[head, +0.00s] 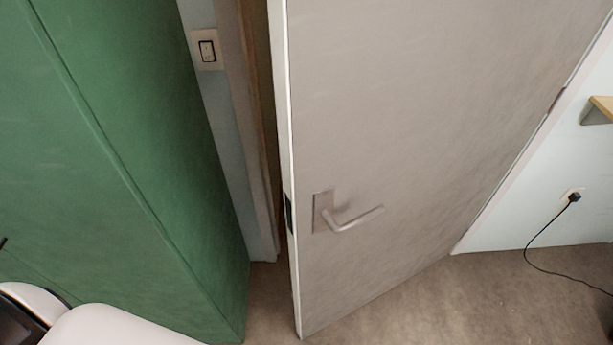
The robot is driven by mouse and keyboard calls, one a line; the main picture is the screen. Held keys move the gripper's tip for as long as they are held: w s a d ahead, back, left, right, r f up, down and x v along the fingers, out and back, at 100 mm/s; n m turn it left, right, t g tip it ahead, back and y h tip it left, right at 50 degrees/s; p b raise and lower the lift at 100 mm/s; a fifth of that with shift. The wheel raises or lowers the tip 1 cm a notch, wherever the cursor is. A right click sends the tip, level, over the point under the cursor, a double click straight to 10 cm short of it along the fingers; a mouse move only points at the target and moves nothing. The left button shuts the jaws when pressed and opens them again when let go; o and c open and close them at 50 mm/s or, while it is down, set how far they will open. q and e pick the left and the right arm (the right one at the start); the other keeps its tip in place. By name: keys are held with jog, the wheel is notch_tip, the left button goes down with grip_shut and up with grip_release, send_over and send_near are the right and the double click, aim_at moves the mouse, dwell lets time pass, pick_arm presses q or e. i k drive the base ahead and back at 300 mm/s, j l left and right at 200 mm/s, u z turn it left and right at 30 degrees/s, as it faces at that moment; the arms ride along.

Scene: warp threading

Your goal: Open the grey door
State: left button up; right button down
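The grey door (420,110) fills the middle and right of the head view. It stands ajar, its free left edge (290,180) apart from the frame, with a narrow dark gap beside it. Its hinged side is at the right. A silver lever handle (352,218) sits low near the free edge and points right. Nothing touches the handle. White and dark parts of my own body show at the bottom left. Neither gripper is in view.
A tall green panel (120,150) stands close on the left. A light switch (207,50) is on the wall behind it. At the right, a black cable (540,262) runs from a wall plug to the floor, below a wooden shelf edge (602,104). The brown floor (440,305) before the door is clear.

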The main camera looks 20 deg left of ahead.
aim_at(420, 110)
jog(key=j, duration=0.7)
jog(key=i+j+u, duration=0.15)
jog(key=j, duration=0.55)
jog(key=z, duration=0.1)
